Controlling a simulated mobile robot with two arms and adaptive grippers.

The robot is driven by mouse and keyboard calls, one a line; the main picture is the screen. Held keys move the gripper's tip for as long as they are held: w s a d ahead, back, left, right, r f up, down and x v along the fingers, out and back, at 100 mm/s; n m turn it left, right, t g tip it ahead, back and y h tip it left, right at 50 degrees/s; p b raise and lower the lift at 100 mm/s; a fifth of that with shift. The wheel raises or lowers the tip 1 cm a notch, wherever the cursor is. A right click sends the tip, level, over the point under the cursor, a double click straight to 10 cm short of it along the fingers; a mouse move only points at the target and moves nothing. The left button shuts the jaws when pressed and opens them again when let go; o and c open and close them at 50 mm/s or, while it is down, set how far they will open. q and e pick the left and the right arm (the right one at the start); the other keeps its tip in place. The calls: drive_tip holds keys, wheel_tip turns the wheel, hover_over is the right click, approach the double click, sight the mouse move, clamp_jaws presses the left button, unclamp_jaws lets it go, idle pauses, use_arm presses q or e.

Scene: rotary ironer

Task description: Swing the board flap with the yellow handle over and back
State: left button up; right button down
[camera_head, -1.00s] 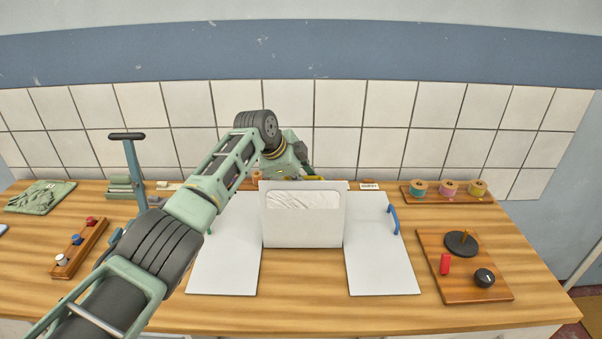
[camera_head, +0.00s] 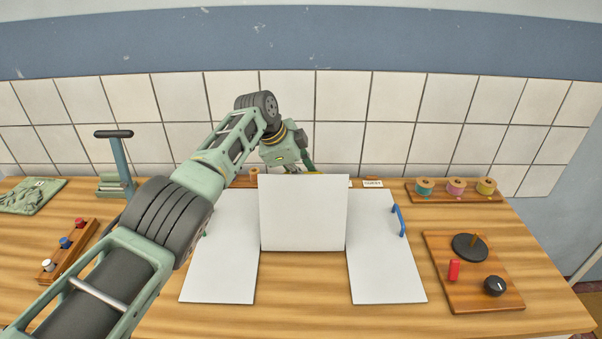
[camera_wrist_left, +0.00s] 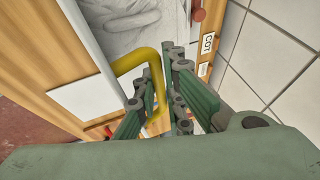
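The middle white board flap (camera_head: 303,212) stands up between two flat white boards in the head view, its plain face toward me. My left gripper (camera_head: 308,166) is behind its top edge and mostly hidden there. In the left wrist view the yellow handle (camera_wrist_left: 124,63) is a bent bar at the edge of a white board, and part of it lies between the fingers of my left gripper (camera_wrist_left: 163,82). The fingers look closed around it. A wrinkled white cloth (camera_wrist_left: 135,22) shows beside the handle. My right gripper is not in view.
A flat white board (camera_head: 222,255) lies left and another with a blue handle (camera_head: 399,220) lies right. A wooden panel with a black knob (camera_head: 494,286) is further right. Spools (camera_head: 456,187) stand behind it. A rack with small pegs (camera_head: 66,250) is at left.

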use_arm(q)
drive_tip(key=shift+o, duration=0.3)
drive_tip(key=shift+f, duration=0.2)
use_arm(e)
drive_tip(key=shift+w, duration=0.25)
use_arm(q)
drive_tip(key=shift+a+r, duration=0.3)
drive_tip(key=shift+r, duration=0.5)
drive_tip(key=v, duration=1)
drive_tip(key=shift+s+a, duration=0.1)
drive_tip(key=shift+r, duration=0.4)
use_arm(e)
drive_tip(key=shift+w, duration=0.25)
use_arm(q)
drive_tip(key=shift+s, duration=0.1)
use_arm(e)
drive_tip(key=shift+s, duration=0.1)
